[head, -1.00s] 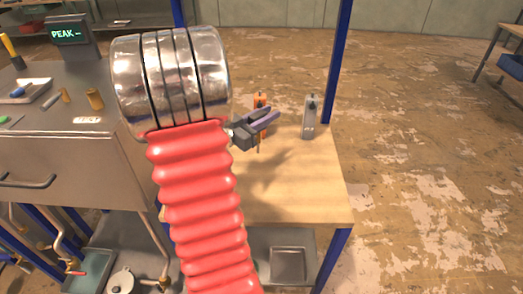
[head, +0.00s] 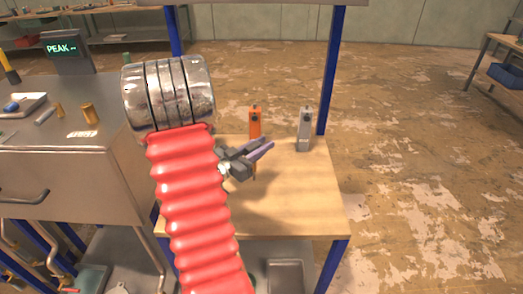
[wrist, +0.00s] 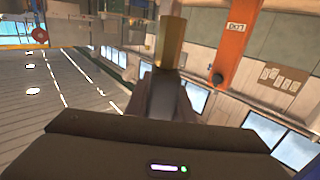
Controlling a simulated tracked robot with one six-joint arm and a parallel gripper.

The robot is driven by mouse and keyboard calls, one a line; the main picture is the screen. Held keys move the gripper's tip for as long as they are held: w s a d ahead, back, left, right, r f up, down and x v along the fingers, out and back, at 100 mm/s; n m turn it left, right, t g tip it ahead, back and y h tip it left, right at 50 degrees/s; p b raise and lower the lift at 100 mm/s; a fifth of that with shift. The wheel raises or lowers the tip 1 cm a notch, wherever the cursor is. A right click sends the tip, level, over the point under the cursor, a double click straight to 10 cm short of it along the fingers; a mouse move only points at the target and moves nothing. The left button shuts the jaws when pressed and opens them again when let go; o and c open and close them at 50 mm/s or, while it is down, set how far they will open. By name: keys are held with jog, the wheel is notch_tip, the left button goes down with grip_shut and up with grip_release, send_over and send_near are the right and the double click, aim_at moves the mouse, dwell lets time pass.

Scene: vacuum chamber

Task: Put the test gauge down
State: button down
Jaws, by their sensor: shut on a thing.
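My gripper (head: 262,149), with purple-grey fingers, is at the end of my red ribbed arm, above the wooden tabletop (head: 300,200). It is shut on a slim brass-coloured piece, the test gauge (wrist: 170,42), which shows at the top middle of the wrist view. In the head view only a small brownish bit of it (head: 253,172) shows under the fingers. Its lower end is hard to see, and I cannot tell whether it touches the table.
An orange device (head: 255,122) and a grey device (head: 304,130) stand upright behind my gripper; the orange one also shows in the wrist view (wrist: 232,50). Blue posts (head: 330,70) rise at the table's back. The tabletop's front right is clear. A metal cabinet (head: 70,165) stands left.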

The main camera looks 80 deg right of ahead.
jog(key=shift+f, duration=1.25)
jog(key=c, duration=1.5)
grip_release()
jog(key=shift+c, duration=0.2)
jog(key=v, duration=1.2)
jog(key=shift+w, duration=0.1)
